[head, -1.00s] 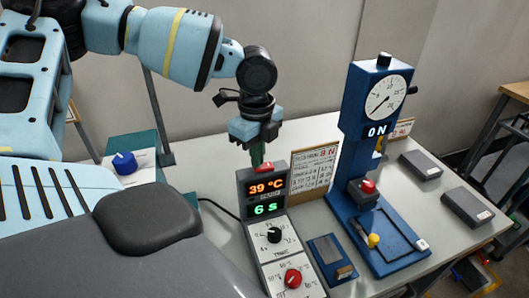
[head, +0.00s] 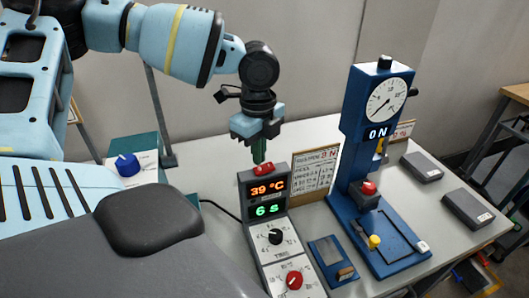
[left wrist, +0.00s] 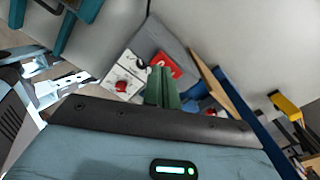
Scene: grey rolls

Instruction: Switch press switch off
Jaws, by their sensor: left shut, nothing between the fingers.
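A grey control box stands on the table, with a display (head: 267,200) reading 39 °C and 6 s. A red rocker switch (head: 263,169) sits on its top; it also shows in the left wrist view (left wrist: 168,66). Below the display are a black knob (head: 275,236) and a red knob (head: 294,280). My left gripper (head: 258,155) is shut and empty, pointing down just over the switch. In the left wrist view its green fingers (left wrist: 162,88) overlap the switch's edge; I cannot tell whether they touch it. My right gripper is not in view.
A blue press (head: 361,120) with a dial and a lit ON sign stands right of the box. A framed notice (head: 316,170) is between them. Grey blocks (head: 421,167) lie at the right. A blue knob (head: 127,164) is at the left.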

